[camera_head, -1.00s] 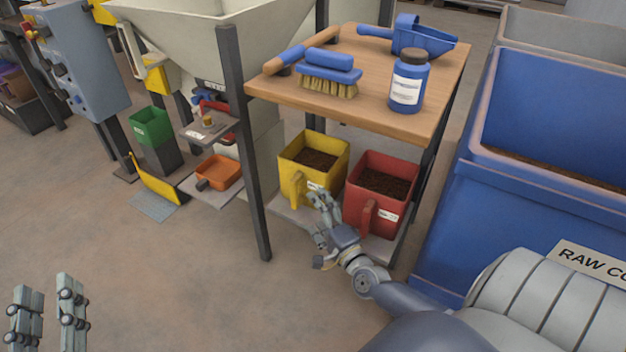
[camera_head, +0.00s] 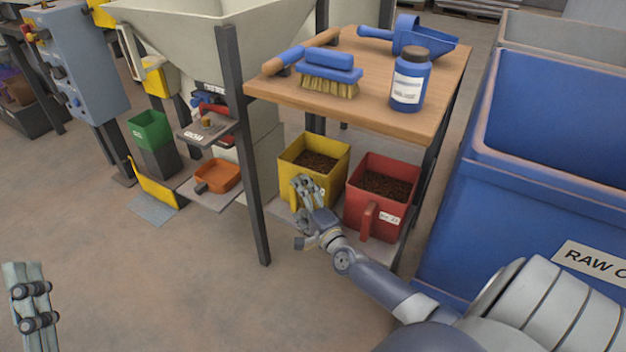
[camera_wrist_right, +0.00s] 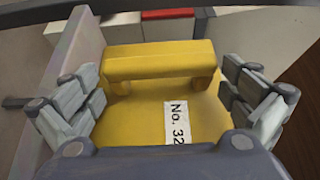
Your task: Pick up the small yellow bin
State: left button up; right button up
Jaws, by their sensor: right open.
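The small yellow bin (camera_head: 322,153) stands on the low shelf under the wooden table and holds dark brown granular material. My right gripper (camera_head: 303,187) is at its front, over the handle side, and covers part of that face. In the right wrist view the bin's yellow handle (camera_wrist_right: 160,60) lies between the two spread fingers of my right gripper (camera_wrist_right: 163,97). The fingers are open, with gaps to the handle. A label reading "No. 32" shows on the bin's face. My left gripper (camera_head: 33,305) is at the lower left edge, far from the bin; its finger opening is unclear.
A red bin (camera_head: 385,169) stands close to the right of the yellow one. A dark table leg (camera_head: 245,150) rises to the left. The wooden tabletop (camera_head: 440,75) overhangs the bins. A large blue container (camera_head: 450,215) stands at the right.

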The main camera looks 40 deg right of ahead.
jog(key=c, duration=1.2)
jog(key=shift+r, duration=0.1)
jog(key=shift+c, duration=0.2)
